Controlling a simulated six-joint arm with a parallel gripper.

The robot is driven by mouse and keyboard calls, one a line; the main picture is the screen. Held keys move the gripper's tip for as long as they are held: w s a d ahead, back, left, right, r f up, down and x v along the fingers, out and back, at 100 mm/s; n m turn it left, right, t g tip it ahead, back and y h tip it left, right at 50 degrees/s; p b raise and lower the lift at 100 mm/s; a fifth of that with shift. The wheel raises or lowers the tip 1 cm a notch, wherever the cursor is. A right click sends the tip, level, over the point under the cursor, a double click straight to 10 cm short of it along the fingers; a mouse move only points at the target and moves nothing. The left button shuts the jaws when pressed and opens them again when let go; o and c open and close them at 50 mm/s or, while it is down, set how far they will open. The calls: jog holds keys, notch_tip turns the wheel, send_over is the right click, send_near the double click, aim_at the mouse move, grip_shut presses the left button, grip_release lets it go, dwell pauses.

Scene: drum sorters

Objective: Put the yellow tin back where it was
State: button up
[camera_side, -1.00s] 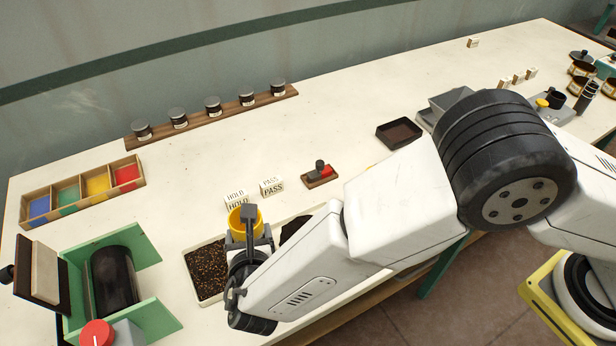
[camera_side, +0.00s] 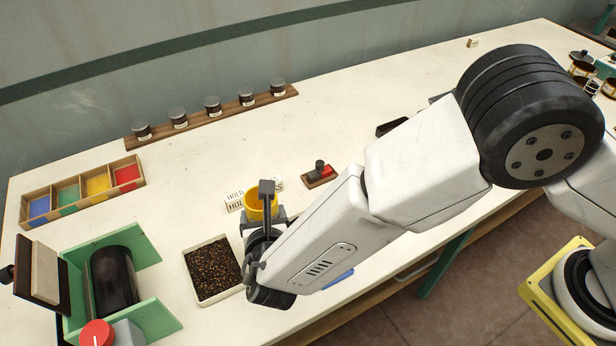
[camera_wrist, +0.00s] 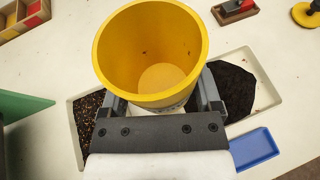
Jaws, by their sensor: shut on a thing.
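The yellow tin (camera_wrist: 150,55) is an open-topped cylinder, held upright or nearly so in my gripper (camera_wrist: 160,108). In the wrist view its inside looks almost empty, with a few dark specks. In the side view the yellow tin (camera_side: 258,206) is partly hidden behind my gripper (camera_side: 266,215), in front of the HOLD and PASS signs. A finger lies on either side of the tin. Where it stood before cannot be told from these frames.
A tray of brown grains (camera_side: 212,270) lies left of my gripper, and a tray of dark material (camera_wrist: 235,90) lies right. A blue flat piece (camera_wrist: 253,149) is near the dark tray. The green drum sorter (camera_side: 140,255) stands left. A red-topped stamp (camera_side: 322,170) is behind.

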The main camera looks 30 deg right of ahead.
jog(key=s+d, duration=0.3)
jog(key=d, duration=2.2)
jog(key=shift+s+f+n+y, duration=0.2)
jog(key=shift+n+y, duration=0.1)
jog(key=shift+y, duration=0.1)
jog(key=shift+f, duration=0.1)
jog(key=shift+a+f, duration=0.1)
jog(key=shift+f, duration=1.8)
jog(key=shift+f, duration=0.1)
jog(key=shift+f, duration=1.9)
jog(key=shift+f, duration=0.1)
